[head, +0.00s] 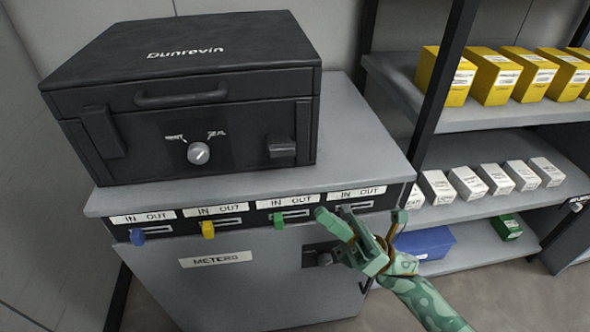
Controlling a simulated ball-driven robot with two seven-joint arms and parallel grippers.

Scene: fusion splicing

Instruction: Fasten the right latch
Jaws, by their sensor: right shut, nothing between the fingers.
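The black case (182,95), marked "Dunrevin", sits with its lid down on a grey cabinet. Its right latch (283,147) is a dark tab that sticks out from the lower right of the front face, below the lid seam. The left latch (104,132) stands upright and lies flat against the front. My right gripper (333,217), green, is shut and empty. It is in front of the cabinet's slider strip, below and to the right of the right latch and apart from it. My left gripper is not in view.
The case front also has a handle (180,93) and a grey knob (199,153). Blue (137,237), yellow (208,230) and green (279,222) sliders line the cabinet (240,185). A dark shelf post (437,100) stands at right, before shelves of yellow and white boxes.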

